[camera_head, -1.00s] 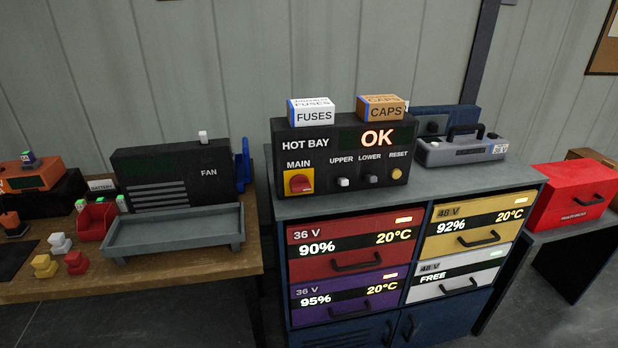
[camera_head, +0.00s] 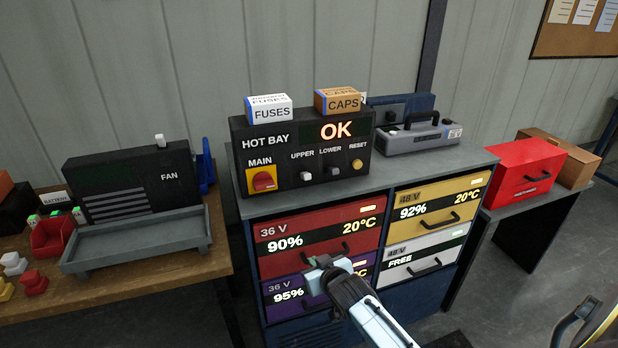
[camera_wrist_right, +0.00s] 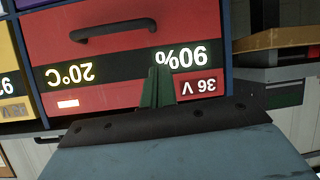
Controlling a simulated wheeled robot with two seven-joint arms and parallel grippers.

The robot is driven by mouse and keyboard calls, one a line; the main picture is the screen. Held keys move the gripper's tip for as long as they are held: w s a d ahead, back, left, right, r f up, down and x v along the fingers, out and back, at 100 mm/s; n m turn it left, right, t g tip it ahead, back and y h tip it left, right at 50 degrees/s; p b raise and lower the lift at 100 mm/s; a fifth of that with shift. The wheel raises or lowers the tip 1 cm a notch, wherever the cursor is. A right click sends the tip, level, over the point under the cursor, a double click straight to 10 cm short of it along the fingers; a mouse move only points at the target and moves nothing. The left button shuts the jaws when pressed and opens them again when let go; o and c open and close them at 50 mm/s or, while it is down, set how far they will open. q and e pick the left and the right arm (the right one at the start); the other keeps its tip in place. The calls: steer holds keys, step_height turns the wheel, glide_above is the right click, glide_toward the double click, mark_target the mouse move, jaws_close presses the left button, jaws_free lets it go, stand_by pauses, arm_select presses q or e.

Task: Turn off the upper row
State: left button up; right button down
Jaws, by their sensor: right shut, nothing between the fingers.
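The HOT BAY control box (camera_head: 284,150) stands on top of the battery cabinet. Its display reads OK. The white UPPER switch (camera_head: 305,176) sits between the red MAIN knob (camera_head: 263,181) and the grey LOWER switch (camera_head: 333,171). A yellow RESET button (camera_head: 357,164) is at the right. My right gripper (camera_head: 318,272) is shut and empty, below the box in front of the left drawers. In the right wrist view its fingers (camera_wrist_right: 157,88) show before the red 90% drawer (camera_wrist_right: 125,25), which appears upside down. My left gripper is out of view.
The FUSES box (camera_head: 269,114) and CAPS box (camera_head: 338,101) sit on the control box. A grey case (camera_head: 412,138) stands on the cabinet top (camera_head: 440,161) to its right. A black FAN unit (camera_head: 130,182) and grey tray (camera_head: 140,240) are on the left bench. A red case (camera_head: 525,172) is at right.

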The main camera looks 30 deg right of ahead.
steer(key=w+d+r+m+t+h, duration=0.1)
steer(key=w+r+t, duration=0.1)
steer(key=r, duration=0.6)
steer(key=w+d+r+t, duration=0.1)
steer(key=w+d+r, duration=0.1)
steer(key=r, duration=0.6)
steer(key=t+h, duration=0.1)
glide_toward(303, 150)
steer(key=s, duration=0.4)
steer(key=shift+w+a+f+m, duration=0.15)
steer(key=shift+a+f+m, duration=0.1)
steer(key=shift+a+m, duration=0.2)
steer(key=x, duration=1)
steer(key=shift+w+r, duration=0.15)
steer(key=shift+r, duration=0.1)
steer(key=f, duration=0.1)
steer(key=s+f, duration=0.1)
steer(key=shift+s+a+f+t+p, duration=0.1)
steer(key=shift+a+f+t+p, duration=0.1)
steer(key=shift+f+t+p, duration=0.1)
steer(key=shift+s+f, duration=0.25)
steer(key=shift+f, duration=0.35)
steer(key=shift+a, duration=0.1)
